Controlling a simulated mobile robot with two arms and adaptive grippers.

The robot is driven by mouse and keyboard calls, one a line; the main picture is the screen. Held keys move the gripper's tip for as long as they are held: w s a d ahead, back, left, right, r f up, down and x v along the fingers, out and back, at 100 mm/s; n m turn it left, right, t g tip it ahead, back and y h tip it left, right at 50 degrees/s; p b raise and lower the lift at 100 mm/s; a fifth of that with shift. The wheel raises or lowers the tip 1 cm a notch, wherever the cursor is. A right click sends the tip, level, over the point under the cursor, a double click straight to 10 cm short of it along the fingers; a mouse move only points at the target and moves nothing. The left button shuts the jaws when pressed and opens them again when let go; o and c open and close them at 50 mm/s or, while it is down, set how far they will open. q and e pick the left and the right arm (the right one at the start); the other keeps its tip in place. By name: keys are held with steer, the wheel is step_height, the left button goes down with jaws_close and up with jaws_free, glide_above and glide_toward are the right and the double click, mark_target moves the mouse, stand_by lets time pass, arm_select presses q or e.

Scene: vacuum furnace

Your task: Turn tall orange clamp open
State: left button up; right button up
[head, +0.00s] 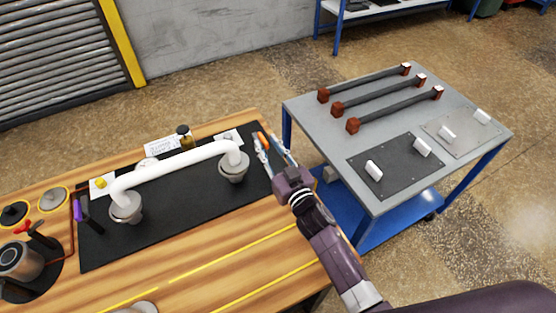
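The tall orange clamp (263,138) shows as a small orange piece at the right end of the black mat, by the right end of the white pipe (180,165). My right gripper (267,143) reaches over the table's right edge to it. Its two fingers look apart, with the orange piece at their tips; contact cannot be told. The gripper hides the clamp's lower part. A purple clamp (78,212) stands at the mat's left end. My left gripper is not in view.
The white pipe ends in two grey cups (233,170) on the black mat (185,220). A brown bottle (185,138) stands behind it. Red-handled parts and a metal pot (17,260) are at left. A blue cart (300,112) with three dark bars stands close at right.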

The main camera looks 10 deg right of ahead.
steer(key=v, duration=0.8)
steer(key=shift+s, duration=0.25)
steer(key=shift+d, duration=0.1)
